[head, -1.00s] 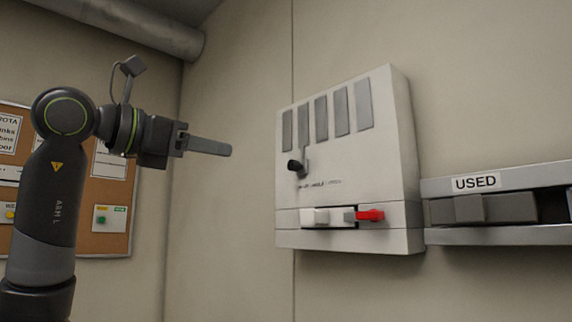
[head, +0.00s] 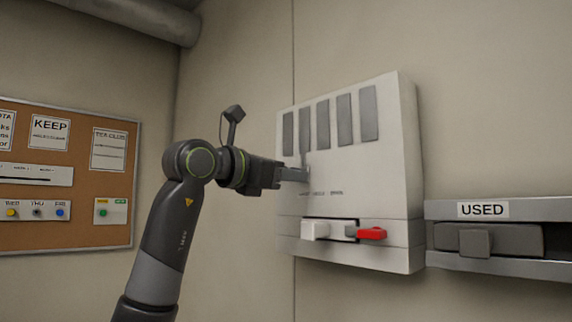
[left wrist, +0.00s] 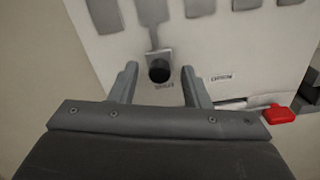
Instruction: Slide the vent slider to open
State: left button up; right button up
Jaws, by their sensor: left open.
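A pale vent box (head: 385,165) with several grey slots is fixed to the wall. A grey stem (head: 304,148) hangs below the slots; it carries a dark round knob (left wrist: 158,71), seen in the left wrist view. In the head view my gripper hides this knob. My left gripper (head: 302,175) is at the box face, open. In the left wrist view its fingers (left wrist: 159,78) stand one on each side of the knob, with gaps visible. Small labels lie below the knob; they are too blurred to read. My right gripper is not in view.
A recess low on the box holds a white block (head: 316,230) and a red tab (head: 372,234), which also shows in the left wrist view (left wrist: 278,114). A grey rail labelled USED (head: 483,210) is to the right. A corkboard (head: 90,210) hangs at left.

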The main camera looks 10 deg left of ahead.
pick_arm(q)
jog(key=shift+w, duration=0.1)
grip_shut()
dwell(0.3)
